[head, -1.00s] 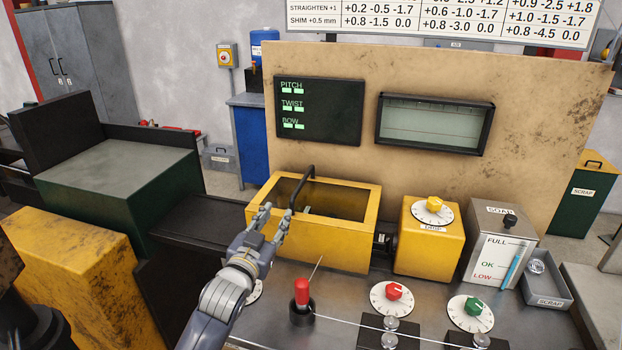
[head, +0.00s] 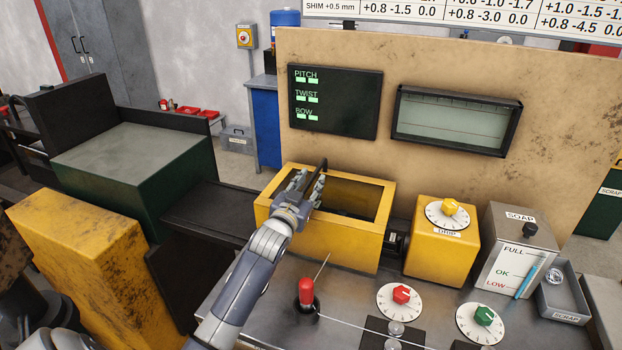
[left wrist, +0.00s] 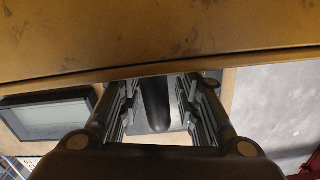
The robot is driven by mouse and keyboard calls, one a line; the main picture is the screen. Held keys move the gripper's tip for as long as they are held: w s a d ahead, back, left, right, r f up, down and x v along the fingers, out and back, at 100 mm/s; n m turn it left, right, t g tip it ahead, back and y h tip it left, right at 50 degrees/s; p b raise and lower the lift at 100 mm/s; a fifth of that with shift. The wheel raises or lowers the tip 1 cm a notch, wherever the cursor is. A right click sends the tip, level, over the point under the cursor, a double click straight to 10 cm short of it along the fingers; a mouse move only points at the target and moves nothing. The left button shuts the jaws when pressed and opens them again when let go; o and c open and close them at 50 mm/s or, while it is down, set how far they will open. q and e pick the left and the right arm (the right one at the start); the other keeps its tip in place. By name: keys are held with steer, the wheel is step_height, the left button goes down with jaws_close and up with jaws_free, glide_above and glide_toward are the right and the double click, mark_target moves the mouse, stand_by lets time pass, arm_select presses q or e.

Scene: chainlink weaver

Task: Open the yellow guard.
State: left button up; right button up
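The yellow guard (head: 335,245) is a box with a framed window in its top, standing on the machine bench. Its lid appears down; I cannot tell whether it is slightly raised. Its black handle (head: 323,165) is mostly hidden behind my left gripper (head: 308,183) in the head view. In the left wrist view, the dark handle (left wrist: 154,108) stands between the two fingers of my left gripper (left wrist: 160,105), with a gap visible on each side. The left gripper is open around the handle. The guard's yellow surface (left wrist: 150,35) fills the top there. My right gripper is not in view.
A red-knobbed lever (head: 306,292) stands in front of the guard. A yellow dial box (head: 442,245) and a soap container (head: 517,250) stand to the right. A tan panel (head: 450,180) with a dark screen (head: 335,105) rises behind.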

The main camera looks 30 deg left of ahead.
arm_select(q)
steer(key=shift+w+a, duration=0.15)
steer(key=shift+w, duration=0.4)
steer(key=shift+c, duration=0.6)
jaws_close()
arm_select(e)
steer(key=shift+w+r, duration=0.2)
arm_select(q)
steer(key=shift+a, duration=0.1)
